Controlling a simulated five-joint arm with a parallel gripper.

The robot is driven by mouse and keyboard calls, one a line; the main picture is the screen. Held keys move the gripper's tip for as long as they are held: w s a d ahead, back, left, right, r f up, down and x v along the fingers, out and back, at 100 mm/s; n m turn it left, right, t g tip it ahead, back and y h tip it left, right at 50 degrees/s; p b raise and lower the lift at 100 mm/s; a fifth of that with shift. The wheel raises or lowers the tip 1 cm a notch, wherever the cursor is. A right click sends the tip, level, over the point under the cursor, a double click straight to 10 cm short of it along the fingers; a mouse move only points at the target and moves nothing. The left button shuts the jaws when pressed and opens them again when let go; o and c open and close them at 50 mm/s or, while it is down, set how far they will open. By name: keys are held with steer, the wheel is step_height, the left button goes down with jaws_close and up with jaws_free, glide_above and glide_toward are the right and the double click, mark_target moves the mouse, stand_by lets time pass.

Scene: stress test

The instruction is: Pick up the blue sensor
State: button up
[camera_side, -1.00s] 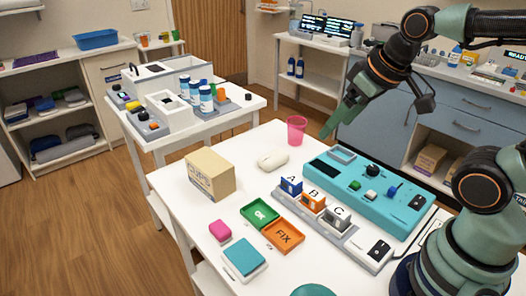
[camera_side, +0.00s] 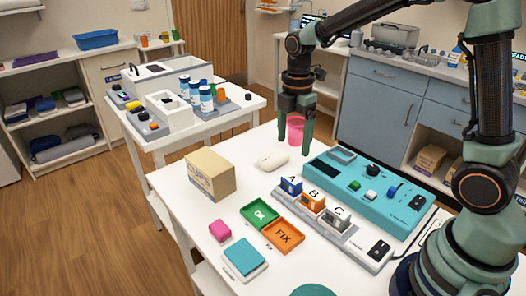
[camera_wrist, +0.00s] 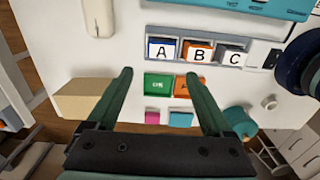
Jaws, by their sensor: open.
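The blue sensor (camera_side: 290,187), a small block with a white face marked A, sits in the leftmost slot of a grey rack (camera_side: 338,233) on the white table. It also shows in the wrist view (camera_wrist: 162,50), beyond my fingertips. My gripper (camera_side: 293,141) is open and empty, pointing down above the far part of the table. In the wrist view the two fingers of my gripper (camera_wrist: 159,73) stand wide apart.
Beside the blue sensor stand an orange block B (camera_side: 313,202) and a grey block C (camera_side: 337,217). A teal panel (camera_side: 400,208) with knobs lies behind the rack. Green OK (camera_side: 260,212) and orange FIX (camera_side: 284,236) trays lie in front. A cardboard box (camera_side: 209,175) stands left.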

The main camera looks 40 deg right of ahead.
mark_target(292, 178)
step_height(292, 178, down, 12)
steer(key=shift+s+d+f, duration=0.1)
steer(key=shift+s, duration=0.05)
stand_by(0.5)
steer(key=c, duration=1.2)
